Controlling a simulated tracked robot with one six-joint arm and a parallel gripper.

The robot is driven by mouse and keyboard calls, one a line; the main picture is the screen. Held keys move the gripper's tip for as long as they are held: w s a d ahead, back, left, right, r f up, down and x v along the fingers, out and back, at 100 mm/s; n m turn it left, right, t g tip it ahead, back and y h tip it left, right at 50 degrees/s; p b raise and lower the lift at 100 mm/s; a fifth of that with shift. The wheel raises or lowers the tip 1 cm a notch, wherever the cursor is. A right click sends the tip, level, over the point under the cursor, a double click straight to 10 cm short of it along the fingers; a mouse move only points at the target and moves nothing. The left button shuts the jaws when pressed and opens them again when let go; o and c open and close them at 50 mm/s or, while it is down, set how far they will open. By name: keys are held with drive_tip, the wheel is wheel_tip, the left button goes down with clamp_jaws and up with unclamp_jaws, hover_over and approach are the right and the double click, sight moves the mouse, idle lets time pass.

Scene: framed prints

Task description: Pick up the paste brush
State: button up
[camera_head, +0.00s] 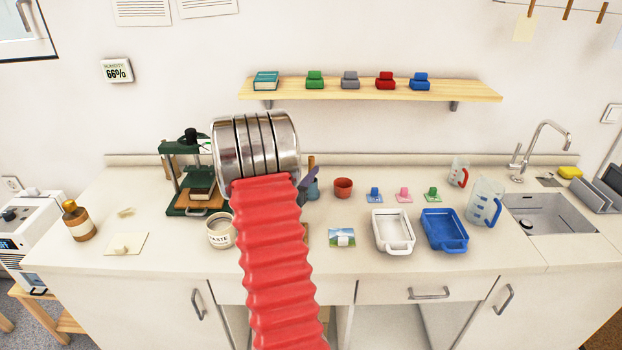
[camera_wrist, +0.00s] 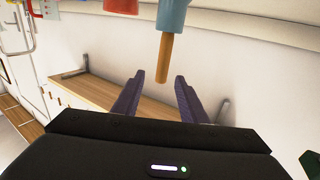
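A wooden handle (camera_head: 311,161), likely the paste brush, stands up out of a blue cup (camera_head: 313,191) on the counter; the bristle end is hidden. The wrist view appears upside down: the handle (camera_wrist: 165,57) points down from the blue cup (camera_wrist: 173,14). My gripper (camera_wrist: 158,82) is open and empty, with its purple fingers either side of the handle's tip. I cannot tell whether the tip is between the fingers or just beyond them. In the head view my arm hides most of my gripper; one purple finger shows beside the handle.
A red cup (camera_head: 343,188) stands just right of the blue cup. A paste jar (camera_head: 220,232) and a green press (camera_head: 187,180) are on the left. White (camera_head: 393,247) and blue (camera_head: 444,245) trays lie to the right. A wooden shelf (camera_head: 370,91) hangs above.

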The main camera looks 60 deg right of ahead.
sight(311, 163)
drive_tip(key=shift+d, duration=2.3)
drive_tip(key=d, duration=0.5)
drive_tip(key=shift+w+d+r, duration=0.1)
drive_tip(key=shift+r, duration=0.05)
drive_tip(key=shift+c, duration=0.5)
clamp_jaws()
